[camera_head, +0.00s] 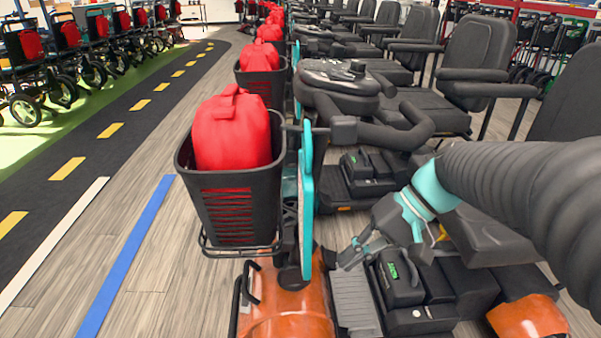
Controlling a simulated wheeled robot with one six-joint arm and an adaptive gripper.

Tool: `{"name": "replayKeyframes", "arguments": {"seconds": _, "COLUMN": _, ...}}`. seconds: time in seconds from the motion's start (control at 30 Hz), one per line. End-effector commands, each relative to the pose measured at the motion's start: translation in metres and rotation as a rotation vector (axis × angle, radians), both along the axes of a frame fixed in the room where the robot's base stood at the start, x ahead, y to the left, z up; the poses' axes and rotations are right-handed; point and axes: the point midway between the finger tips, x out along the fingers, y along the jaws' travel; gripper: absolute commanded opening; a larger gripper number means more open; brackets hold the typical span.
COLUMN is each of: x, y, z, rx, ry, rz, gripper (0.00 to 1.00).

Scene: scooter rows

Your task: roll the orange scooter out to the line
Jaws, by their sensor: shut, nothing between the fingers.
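The orange scooter stands nearest me at the bottom, its glossy orange front body (284,308) low in the middle and an orange rear part at the lower right. The picture's bottom edge cuts it off. A black front basket (232,222) holding a red bag (231,135) hangs above its front; black handlebars (390,134) rise behind. My gripper (347,262) points down and left over the grey footboard (354,298), beside a black box. Its fingers are together and look empty. I cannot tell whether it touches the scooter. My arm hides part of the seat.
A blue line (128,250) runs along the wood floor to the left, with a white line (55,248) beyond it. A dark lane with yellow dashes lies farther left. More scooters stand closely behind in a row. The floor left of the basket is clear.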

Motion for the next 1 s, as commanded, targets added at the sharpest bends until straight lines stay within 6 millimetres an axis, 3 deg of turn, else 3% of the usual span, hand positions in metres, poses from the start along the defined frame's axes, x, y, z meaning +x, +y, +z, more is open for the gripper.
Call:
{"name": "replayKeyframes", "arguments": {"seconds": 0.23, "x": 0.070, "y": 0.006, "z": 0.006, "rx": 0.421, "ry": 0.075, "rz": 0.026, "gripper": 0.00}}
{"name": "replayKeyframes", "arguments": {"seconds": 0.5, "x": 0.138, "y": -0.020, "z": 0.012, "rx": 0.811, "ry": 0.019, "rz": 0.014, "gripper": 0.00}}
{"name": "replayKeyframes", "arguments": {"seconds": 0.77, "x": 0.160, "y": -0.035, "z": 0.013, "rx": 0.945, "ry": -0.030, "rz": 0.002, "gripper": 0.00}}
{"name": "replayKeyframes", "arguments": {"seconds": 1.0, "x": 0.156, "y": -0.006, "z": 0.017, "rx": 0.949, "ry": -0.030, "rz": 0.006, "gripper": 0.00}}
